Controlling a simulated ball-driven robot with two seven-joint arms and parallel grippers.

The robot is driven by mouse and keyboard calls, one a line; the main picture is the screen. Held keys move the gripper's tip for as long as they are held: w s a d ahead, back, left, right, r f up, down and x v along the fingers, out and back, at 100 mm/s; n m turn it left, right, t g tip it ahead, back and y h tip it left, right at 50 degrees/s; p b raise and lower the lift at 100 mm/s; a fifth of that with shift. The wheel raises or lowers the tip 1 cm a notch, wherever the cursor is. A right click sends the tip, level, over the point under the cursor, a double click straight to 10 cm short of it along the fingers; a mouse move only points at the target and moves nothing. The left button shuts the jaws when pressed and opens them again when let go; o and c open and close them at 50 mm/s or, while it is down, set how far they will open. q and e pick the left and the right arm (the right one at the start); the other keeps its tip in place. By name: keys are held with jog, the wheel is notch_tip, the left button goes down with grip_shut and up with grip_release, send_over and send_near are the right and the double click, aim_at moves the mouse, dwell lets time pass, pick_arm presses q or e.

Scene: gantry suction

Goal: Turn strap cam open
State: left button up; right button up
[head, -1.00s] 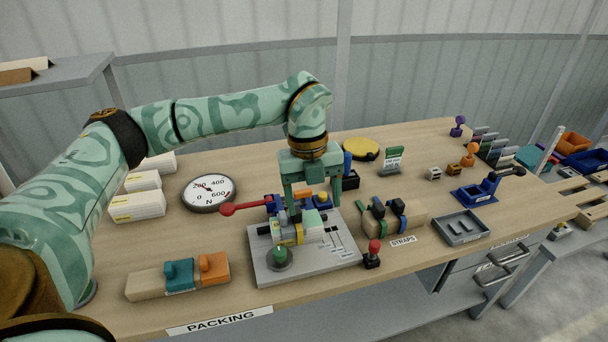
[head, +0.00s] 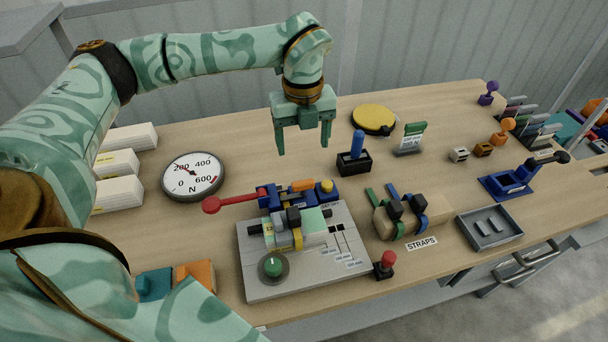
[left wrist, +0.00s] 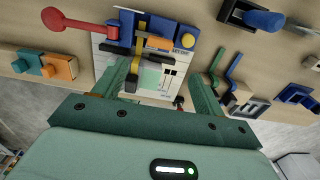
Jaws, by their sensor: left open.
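The strap block (head: 398,216), a tan block behind the STRAPS label, carries a green strap (head: 379,199) and a blue strap (head: 395,190). Each strap has a dark cam; one is the right cam (head: 419,202). The straps also show at the right of the left wrist view (left wrist: 236,88). The grey fixture plate (head: 265,286) holds a blue clamp with a red-knobbed lever (head: 212,204) and a yellow band (head: 297,238). My left gripper (head: 303,147) is open and empty, pointing down above the table behind the fixture. My right gripper is out of view.
A round gauge (head: 193,175) and white boxes (head: 118,164) stand at the left. A blue-handled joystick (head: 356,150) and yellow disc (head: 374,118) stand right of my gripper. A red-knobbed stick (head: 387,263) and grey tray (head: 488,243) flank the strap block.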

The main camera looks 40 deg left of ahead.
aim_at(303, 182)
pick_arm(q)
notch_tip(303, 182, down, 11)
jog(key=shift+f+b, duration=0.1)
jog(key=shift+b, duration=1.05)
jog(key=shift+f, duration=0.3)
jog(key=c, duration=1)
